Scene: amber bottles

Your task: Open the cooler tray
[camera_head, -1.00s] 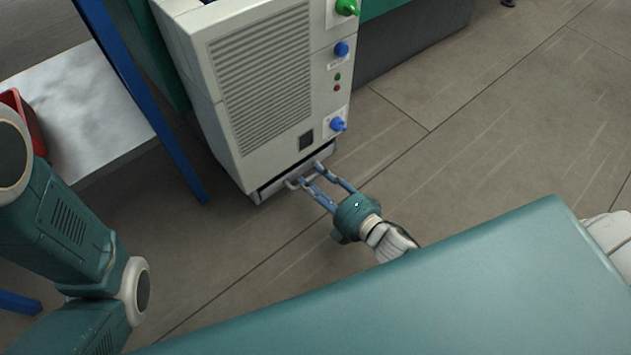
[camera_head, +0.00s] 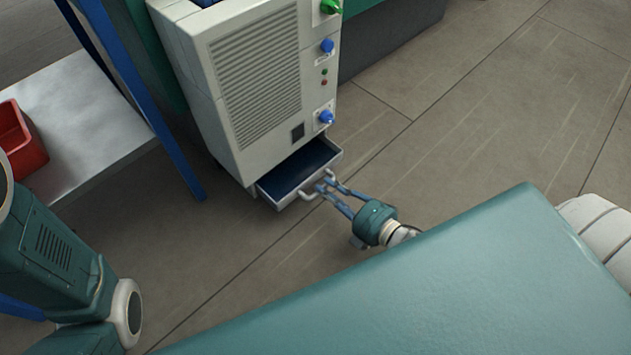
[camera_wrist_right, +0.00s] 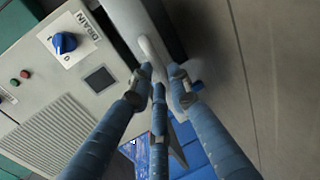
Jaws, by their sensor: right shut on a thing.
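The cooler (camera_head: 255,85) is a pale cabinet with a louvred grille and coloured knobs. Its tray (camera_head: 292,168), dark blue inside with a light rim, is pulled partly out at the bottom of the front. My right gripper (camera_head: 322,187) is shut on the tray's handle (camera_head: 306,195). In the right wrist view the fingers (camera_wrist_right: 160,85) close around the pale handle (camera_wrist_right: 149,52), beside the cooler's front (camera_wrist_right: 60,85) with its blue DRAIN knob. My left gripper is out of view; only part of my left arm shows at the left.
A red bin (camera_head: 20,140) sits on a pale low surface (camera_head: 85,115) at the left, behind a blue post (camera_head: 140,95). The tiled floor (camera_head: 470,120) right of the cooler is clear. My teal body fills the lower right.

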